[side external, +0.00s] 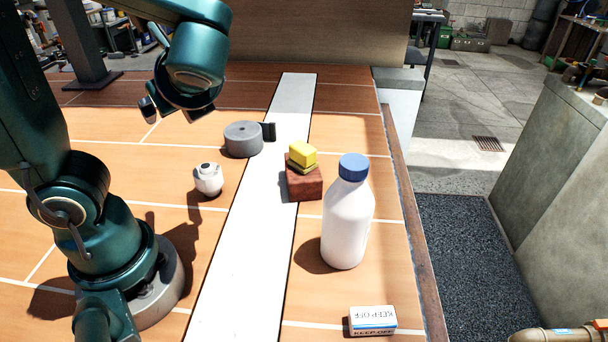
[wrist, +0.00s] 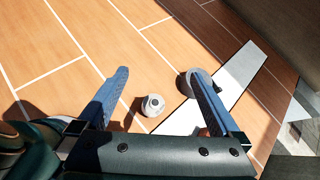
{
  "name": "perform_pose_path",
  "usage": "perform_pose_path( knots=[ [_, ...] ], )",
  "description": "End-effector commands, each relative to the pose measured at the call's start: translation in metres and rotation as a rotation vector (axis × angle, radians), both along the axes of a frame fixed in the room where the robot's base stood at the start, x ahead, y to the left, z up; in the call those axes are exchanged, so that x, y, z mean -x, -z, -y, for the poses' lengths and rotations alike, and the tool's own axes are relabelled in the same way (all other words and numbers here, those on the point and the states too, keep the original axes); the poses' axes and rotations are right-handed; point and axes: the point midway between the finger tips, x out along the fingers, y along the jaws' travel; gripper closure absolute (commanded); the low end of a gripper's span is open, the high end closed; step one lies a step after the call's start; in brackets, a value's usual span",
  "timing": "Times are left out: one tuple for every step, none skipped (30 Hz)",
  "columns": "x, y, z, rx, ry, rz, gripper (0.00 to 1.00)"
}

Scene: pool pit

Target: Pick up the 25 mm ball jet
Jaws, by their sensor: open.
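The ball jet (side external: 208,179) is a small, round white fitting with a dark opening on top. It sits on the tan tiled surface, left of the white strip. In the wrist view the ball jet (wrist: 153,105) lies in the gap between the two blue fingers, below them and untouched. My gripper (wrist: 158,72) is open and empty. In the side view my gripper (side external: 150,108) is held above the surface, up and left of the ball jet, and its fingers are only partly visible.
A grey round can (side external: 242,139) with a dark block beside it stands behind the jet. A red-brown block (side external: 304,185) carries a yellow piece (side external: 302,154). A blue-capped white bottle (side external: 347,225) and a small box (side external: 372,321) stand at right. The white strip's front is clear.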

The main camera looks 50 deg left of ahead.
Motion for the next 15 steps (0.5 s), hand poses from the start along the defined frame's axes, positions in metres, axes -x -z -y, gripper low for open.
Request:
perform_pose_path(
  knots=[
    [-0.007, -0.005, -0.002, -0.073, 0.059, -0.061, 0.0],
    [-0.012, -0.008, -0.004, -0.116, 0.091, -0.094, 0.0],
    [-0.017, -0.013, -0.005, -0.174, 0.133, -0.137, 0.0],
    [-0.022, -0.016, -0.006, -0.217, 0.164, -0.169, 0.0],
    [-0.023, -0.012, -0.006, -0.228, 0.17, -0.179, 0.0],
    [-0.022, -0.002, -0.007, -0.222, 0.164, -0.179, 0.0],
    [-0.021, 0.005, -0.007, -0.221, 0.162, -0.177, 0.0],
    [-0.021, 0.011, -0.007, -0.219, 0.161, -0.177, 0.0],
    [-0.021, 0.02, -0.007, -0.218, 0.161, -0.177, 0.0],
    [-0.021, 0.025, -0.007, -0.219, 0.161, -0.175, 0.0],
    [-0.021, 0.031, -0.007, -0.218, 0.161, -0.174, 0.0],
    [-0.02, 0.039, -0.007, -0.217, 0.16, -0.174, 0.0],
    [-0.02, 0.044, -0.007, -0.215, 0.16, -0.174, 0.0],
    [-0.02, 0.051, -0.007, -0.216, 0.16, -0.174, 0.0],
    [-0.021, 0.059, -0.007, -0.218, 0.161, -0.174, 0.0]
  ],
)
